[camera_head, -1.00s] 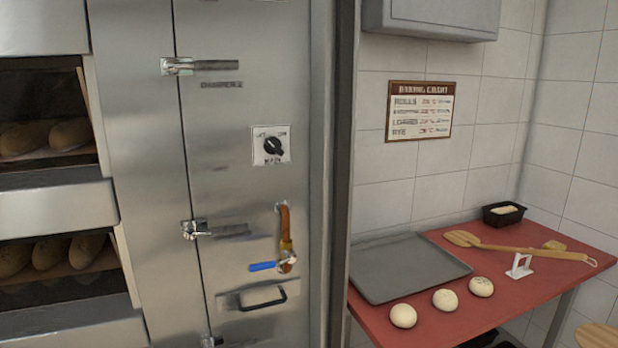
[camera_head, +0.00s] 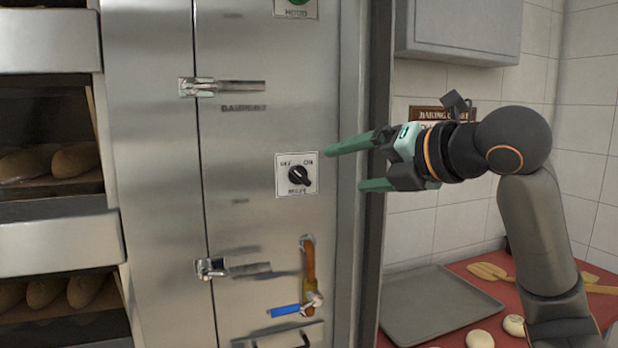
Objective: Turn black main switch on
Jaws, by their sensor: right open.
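The black main switch (camera_head: 299,175) is a rotary knob on a white square plate on the steel oven panel. The plate has small lettering above and below the knob, with what looks like OFF at left and ON at right. The knob's pointer is too small to read surely. My right gripper (camera_head: 345,168) has green fingers, held one above the other and pointing left at the panel. It is open and empty, just right of the switch plate, and does not appear to touch the knob. My left gripper is not in view.
Damper handles (camera_head: 235,87) stick out above and below the switch. A blue-handled valve (camera_head: 290,310) on an orange pipe sits lower on the panel. A green button (camera_head: 297,2) is at the top. A red table (camera_head: 485,268) with a grey tray (camera_head: 440,305) stands at right.

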